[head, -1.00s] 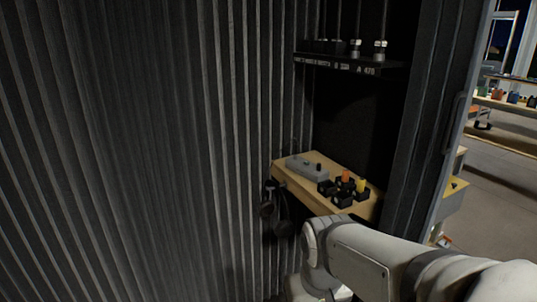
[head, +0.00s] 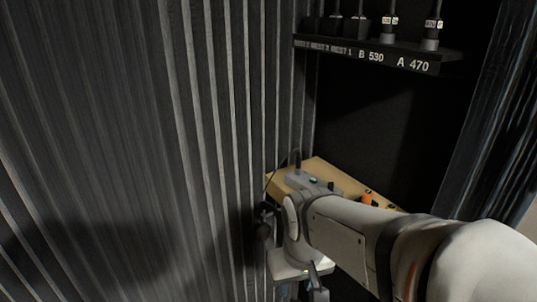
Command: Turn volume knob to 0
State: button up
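A small grey box (head: 302,180) with a dark upright knob (head: 331,186) and a small green light sits on the wooden shelf at the back. I cannot tell whether that knob is the volume knob, and no scale can be read. My arm crosses the lower right of the head view and hides part of the shelf. The end of my arm hangs low in front of the shelf, apart from the box as far as I can see. My gripper (head: 318,285) is partly in view there, small and dark, and its fingers cannot be made out clearly.
The wooden shelf (head: 340,178) also holds an orange knob or cap (head: 368,198), partly behind my arm. Dark headphones (head: 264,225) hang at its left end. A black rack (head: 375,52) labelled "B 530" and "A 470" holds several microphones above. A corrugated wall (head: 150,130) stands close on the left.

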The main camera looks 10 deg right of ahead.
jog(key=shift+d, duration=0.1)
jog(key=m+t+h+p, duration=0.2)
jog(key=m+p, duration=0.4)
jog(key=p, duration=0.7)
send_near(331, 183)
jog(key=f, duration=0.1)
jog(key=x, duration=0.8)
jog(key=shift+w+r+b, duration=0.1)
jog(key=shift+b, duration=0.3)
jog(key=shift+c, duration=0.5)
jog(key=shift+d+t, duration=0.1)
jog(key=shift+t, duration=0.2)
grip_shut()
